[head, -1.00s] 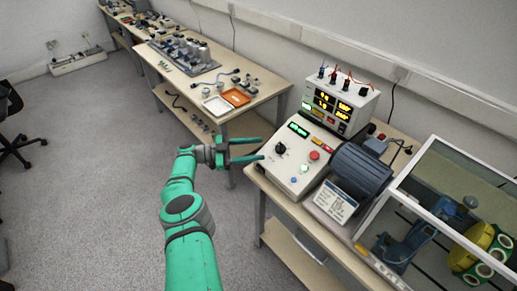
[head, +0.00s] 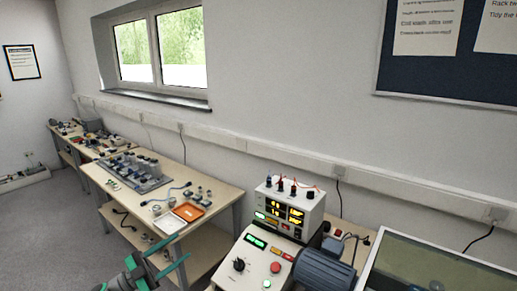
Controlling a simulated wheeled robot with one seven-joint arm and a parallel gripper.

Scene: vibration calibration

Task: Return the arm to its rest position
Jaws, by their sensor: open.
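My gripper (head: 166,262) shows at the bottom edge of the head view, left of the control box. Its two green fingers are apart with nothing between them. The rest of my arm lies below the picture, so its pose is mostly hidden. The sloped control box (head: 247,266) with a black knob, a red button and lit displays stands to the right of my gripper, apart from it.
A power unit (head: 288,211) with lit displays stands behind the control box, beside a blue-grey motor (head: 322,268). A glass-topped enclosure (head: 425,265) is at the lower right. A bench (head: 218,200) holds an orange tray (head: 188,211). Grey floor (head: 60,225) is clear at left.

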